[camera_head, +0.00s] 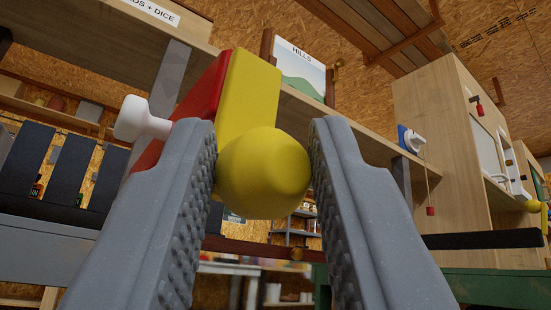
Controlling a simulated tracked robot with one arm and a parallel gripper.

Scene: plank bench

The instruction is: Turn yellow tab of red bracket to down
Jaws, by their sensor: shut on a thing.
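The red bracket (203,88) stands just ahead of my gripper, left of centre, with its red side showing at the left. Its yellow tab (248,95) is a flat yellow face with a round yellow knob (265,173) at its lower end, pointing toward the camera. My gripper (264,165) has its two grey ridged fingers on either side of the knob and is shut on it. The left finger hides part of the bracket's lower side. A white knob (141,120) sticks out to the left of the bracket.
A wooden shelf (350,127) runs behind the bracket, with a "HILLS" picture (300,72) on it. A wooden cabinet (440,130) stands at the right, with a blue and white fitting (411,140) beside it. Dark panels (70,165) stand at the left.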

